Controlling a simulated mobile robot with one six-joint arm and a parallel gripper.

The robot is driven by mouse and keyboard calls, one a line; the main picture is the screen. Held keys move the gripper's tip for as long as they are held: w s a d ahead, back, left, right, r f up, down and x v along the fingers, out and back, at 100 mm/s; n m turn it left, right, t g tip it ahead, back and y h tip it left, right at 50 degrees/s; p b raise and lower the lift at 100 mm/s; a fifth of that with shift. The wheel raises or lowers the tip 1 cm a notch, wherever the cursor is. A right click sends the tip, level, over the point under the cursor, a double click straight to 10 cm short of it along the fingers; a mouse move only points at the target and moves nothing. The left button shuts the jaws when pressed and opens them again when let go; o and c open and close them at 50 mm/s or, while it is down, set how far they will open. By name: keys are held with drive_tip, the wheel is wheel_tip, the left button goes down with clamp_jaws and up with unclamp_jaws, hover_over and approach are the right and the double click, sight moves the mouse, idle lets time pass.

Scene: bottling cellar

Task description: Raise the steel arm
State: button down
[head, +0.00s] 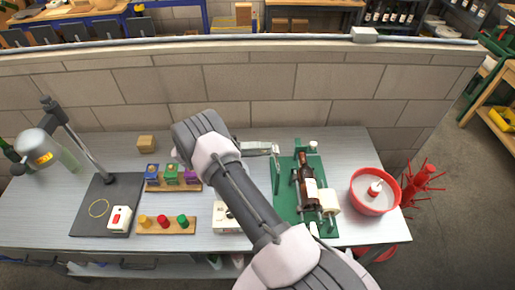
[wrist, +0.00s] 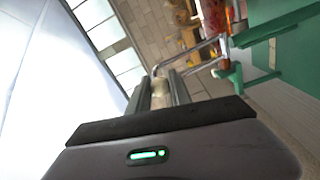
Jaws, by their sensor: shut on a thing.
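The steel arm (head: 276,174) is a bent metal bar at the left side of a green stand (head: 287,204). In the wrist view the steel arm (wrist: 198,48) runs from the green frame (wrist: 275,30) to a pale grip (wrist: 160,88) between my fingers. My gripper (head: 272,149) is at the arm's upper end in the head view and shut on it; the fingers show in the wrist view (wrist: 160,95). A dark bottle (head: 308,185) with a pale label lies on the green stand. My forearm hides part of the bench left of the stand.
Coloured blocks, wooden racks (head: 166,228) and a dark board with a lamp-like post (head: 82,143) are to the left. A block wall (head: 240,85) bounds the back.

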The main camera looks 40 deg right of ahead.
idle(0.4)
drive_tip(key=c, duration=1.2)
unclamp_jaws()
